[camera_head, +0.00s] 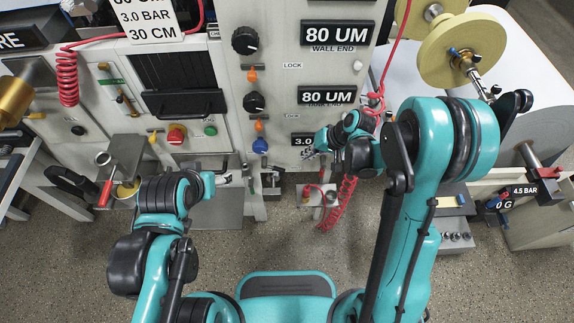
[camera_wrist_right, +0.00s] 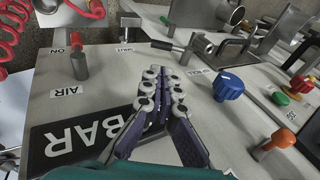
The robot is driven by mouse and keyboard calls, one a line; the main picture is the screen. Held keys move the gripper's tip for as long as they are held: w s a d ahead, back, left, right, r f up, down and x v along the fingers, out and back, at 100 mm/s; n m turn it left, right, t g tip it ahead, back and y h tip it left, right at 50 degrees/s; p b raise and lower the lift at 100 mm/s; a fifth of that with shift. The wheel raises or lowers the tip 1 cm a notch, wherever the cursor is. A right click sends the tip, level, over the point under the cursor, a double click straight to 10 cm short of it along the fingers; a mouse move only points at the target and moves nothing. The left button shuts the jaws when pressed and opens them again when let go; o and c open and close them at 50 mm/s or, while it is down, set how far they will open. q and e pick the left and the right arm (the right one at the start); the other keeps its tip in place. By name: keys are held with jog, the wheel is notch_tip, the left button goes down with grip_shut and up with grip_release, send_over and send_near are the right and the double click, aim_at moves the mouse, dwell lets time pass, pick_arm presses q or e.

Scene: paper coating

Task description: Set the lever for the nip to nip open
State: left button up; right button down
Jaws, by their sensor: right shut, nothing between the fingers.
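A metal lever with a black grip (camera_wrist_right: 163,46) sits on the machine's grey front in the right wrist view, its grip pointing left. Small labels lie beside it, one reading like SHUT (camera_wrist_right: 126,48); the other, by its right side, is too small to read surely. My right gripper (camera_wrist_right: 158,82) is shut and empty, just short of the lever and apart from it, over the panel. In the head view it is the small dark gripper (camera_head: 309,154) in front of the panel. My left gripper (camera_head: 226,179) is at the lower left of the panel, too small to judge its fingers.
A blue knob (camera_wrist_right: 229,84) and an orange knob (camera_wrist_right: 282,138) stand right of my right gripper. An AIR switch (camera_wrist_right: 79,64) and red coiled hose (camera_wrist_right: 12,25) are on the left. A BAR plate (camera_wrist_right: 85,140) lies below. The floor (camera_head: 265,240) before the machine is clear.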

aim_at(281, 169)
jog(key=shift+f, duration=0.1)
jog(key=b+x, duration=0.5)
jog(key=x, duration=0.9)
jog(key=shift+w, duration=0.1)
jog(key=shift+w, duration=0.1)
